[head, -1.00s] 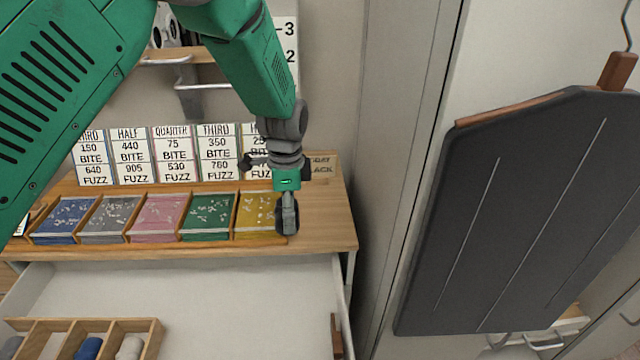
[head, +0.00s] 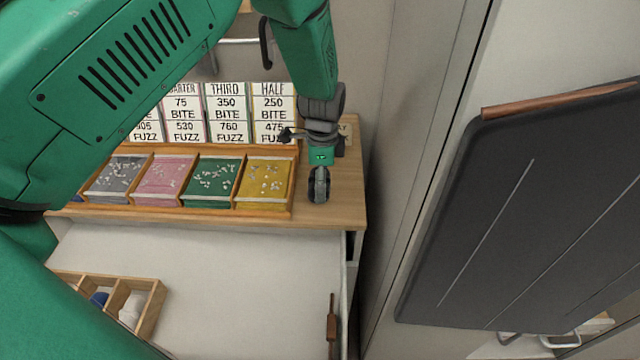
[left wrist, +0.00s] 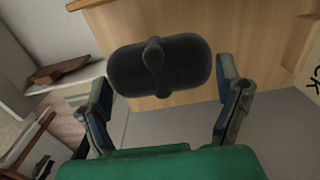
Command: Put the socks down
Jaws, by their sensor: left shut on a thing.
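My left gripper (head: 319,188) is over the right end of the wooden dresser top (head: 348,205), just right of the tray of coloured compartments. It is shut on a dark grey rolled pair of socks (left wrist: 158,68). The left wrist view shows the socks between the two fingers, with wood below. In the head view the fingers mostly hide them, and I cannot tell whether they touch the top. My right gripper is out of view.
The wooden tray (head: 275,212) with several coloured compartments stands in front of price cards (head: 225,112). Below, an open white drawer (head: 235,270) holds a wooden divider box (head: 152,305) and a brown wooden item (head: 331,325). A dark board-like thing (head: 540,215) hangs at right.

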